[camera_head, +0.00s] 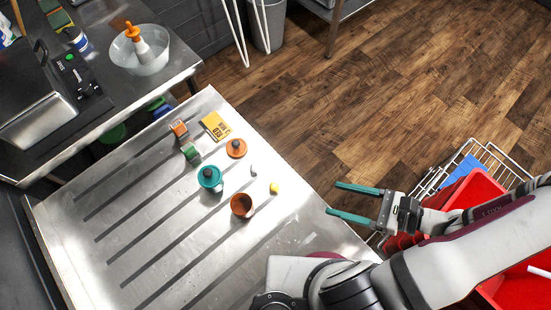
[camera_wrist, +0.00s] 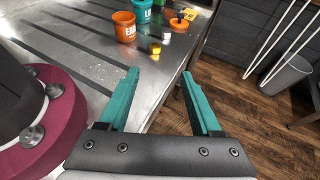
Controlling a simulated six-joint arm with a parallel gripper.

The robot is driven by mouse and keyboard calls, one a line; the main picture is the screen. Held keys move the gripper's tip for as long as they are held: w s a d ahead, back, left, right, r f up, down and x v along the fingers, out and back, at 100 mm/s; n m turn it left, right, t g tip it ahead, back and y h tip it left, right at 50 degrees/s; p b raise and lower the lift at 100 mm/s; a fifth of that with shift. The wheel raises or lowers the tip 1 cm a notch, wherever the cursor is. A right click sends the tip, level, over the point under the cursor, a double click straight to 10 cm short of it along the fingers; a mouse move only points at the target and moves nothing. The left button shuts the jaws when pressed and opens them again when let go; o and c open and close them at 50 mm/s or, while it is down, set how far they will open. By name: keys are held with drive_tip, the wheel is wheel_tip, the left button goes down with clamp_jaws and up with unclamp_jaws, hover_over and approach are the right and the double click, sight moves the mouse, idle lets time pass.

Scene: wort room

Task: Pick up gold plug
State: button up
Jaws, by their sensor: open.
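The gold plug (camera_head: 274,188) is a small yellow piece on the metal drainer table (camera_head: 140,285), near its right edge, just right of an orange pot. In the wrist view the gold plug (camera_wrist: 155,48) shows beyond and between my fingertips. My gripper (camera_head: 333,198) is right of the table edge in the head view, with two teal fingers pointing left towards the plug. In the wrist view the gripper (camera_wrist: 160,73) is open, with nothing between the fingers. It is apart from the plug.
A grey plug (camera_head: 254,170) lies beside the gold one. A red crate (camera_head: 470,190) stands by a wire rack (camera_head: 500,160) at right.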

sight(279, 189)
drive_tip(key=x, duration=0.9)
drive_tip(key=s+x, duration=0.1)
drive_tip(key=x, duration=0.4)
drive_tip(key=shift+a+f, duration=0.3)
clamp_jaws()
